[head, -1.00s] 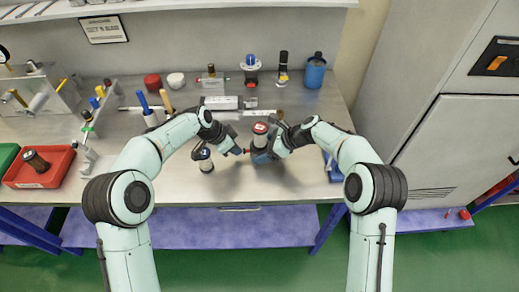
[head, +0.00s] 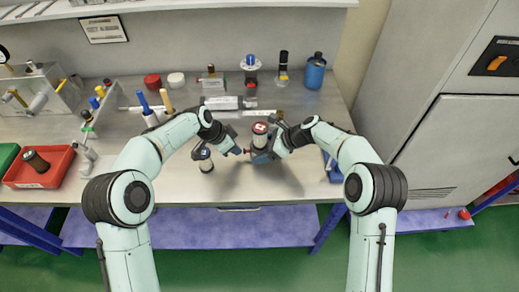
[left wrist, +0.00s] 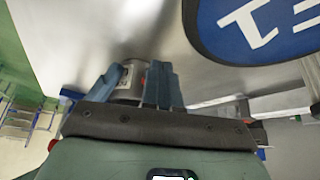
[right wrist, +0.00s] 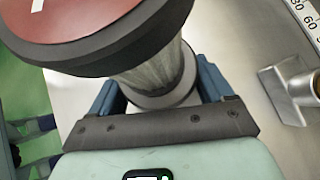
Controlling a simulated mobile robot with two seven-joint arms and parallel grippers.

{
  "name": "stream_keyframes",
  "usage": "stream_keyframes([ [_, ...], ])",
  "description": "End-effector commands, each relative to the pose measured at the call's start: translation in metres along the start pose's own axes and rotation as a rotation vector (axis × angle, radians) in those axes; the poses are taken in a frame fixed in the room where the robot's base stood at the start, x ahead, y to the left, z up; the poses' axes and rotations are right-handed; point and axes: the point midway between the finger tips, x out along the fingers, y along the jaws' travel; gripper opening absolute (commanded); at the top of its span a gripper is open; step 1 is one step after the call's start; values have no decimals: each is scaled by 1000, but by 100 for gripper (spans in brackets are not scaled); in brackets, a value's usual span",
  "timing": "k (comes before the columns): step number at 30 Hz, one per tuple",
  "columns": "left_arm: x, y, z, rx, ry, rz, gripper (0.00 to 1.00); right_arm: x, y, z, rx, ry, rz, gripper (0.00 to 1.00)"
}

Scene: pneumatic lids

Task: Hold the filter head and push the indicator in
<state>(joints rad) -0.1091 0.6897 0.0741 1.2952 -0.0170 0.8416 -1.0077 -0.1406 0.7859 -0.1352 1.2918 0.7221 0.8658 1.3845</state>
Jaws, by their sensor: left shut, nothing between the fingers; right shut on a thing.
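The filter head (head: 261,129) has a round red cap with a white mark and stands upright near the front middle of the bench. In the right wrist view its red cap (right wrist: 75,18) overhangs a grey neck. My right gripper (head: 262,157) is shut around its lower part. A small red indicator (head: 246,151) shows on its left side. My left gripper (head: 240,151) is shut and empty, its tips close beside the indicator; contact cannot be told. In the left wrist view, the closed fingers (left wrist: 162,85) stand beside the filter head's grey body (left wrist: 130,80), partly hiding the red indicator.
A dark-topped jar (head: 205,158) stands close to my left wrist. A large blue disc with white letters (left wrist: 265,25) fills the left wrist view's top right. A red tray (head: 62,170) is at far left. Fittings and a blue bottle (head: 315,72) line the back.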

Motion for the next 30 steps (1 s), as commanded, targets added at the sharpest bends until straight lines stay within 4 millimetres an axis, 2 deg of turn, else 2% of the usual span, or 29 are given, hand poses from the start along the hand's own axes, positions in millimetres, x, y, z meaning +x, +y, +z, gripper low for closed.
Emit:
stream_keyframes([
  [1,1,0,1,0,0,1,0,4,3,-7,5,10,9,49],
  [30,5,4,-8,1,0,2,0,4,3,-6,4,10,9,49],
])
